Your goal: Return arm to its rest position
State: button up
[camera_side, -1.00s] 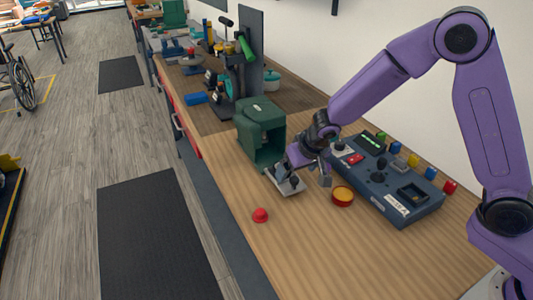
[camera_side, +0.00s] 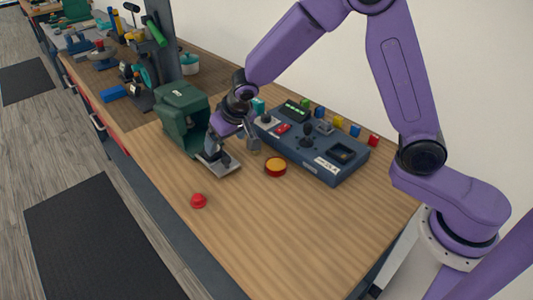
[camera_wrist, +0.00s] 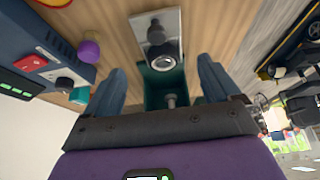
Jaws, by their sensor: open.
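My gripper (camera_side: 232,145) is at the end of my purple arm, low over the wooden bench, in front of the green box-like housing (camera_side: 182,115). In the wrist view its two blue-grey fingers (camera_wrist: 160,68) stand wide apart with nothing held between them. A metal plate with a dark knob (camera_wrist: 155,32) lies beyond the fingertips; in the side view the plate (camera_side: 222,164) is partly hidden by the gripper. My arm is bent and reaches out from its base at the right.
A blue control box (camera_side: 325,155) with switches and a joystick stands right of the gripper. A yellow-topped red button (camera_side: 275,166) and a small red knob (camera_side: 199,200) are on the bench. A dark upright post (camera_side: 163,40) stands behind. The front right of the bench is clear.

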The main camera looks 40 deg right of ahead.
jog(key=s+d+r+n+g, duration=0.1)
jog(key=s+d+n, duration=0.3)
jog(key=s, duration=0.7)
jog(key=s+d+r+n+g, duration=0.2)
jog(key=s+d+r+n, duration=0.1)
jog(key=s, duration=0.9)
jog(key=s+d+r+n+g, duration=0.2)
jog(key=s+d+n, duration=0.3)
jog(key=s, duration=0.7)
jog(key=shift+s+d+r+n, duration=0.2)
jog(key=shift+d+n, duration=0.1)
jog(key=shift+d, duration=0.05)
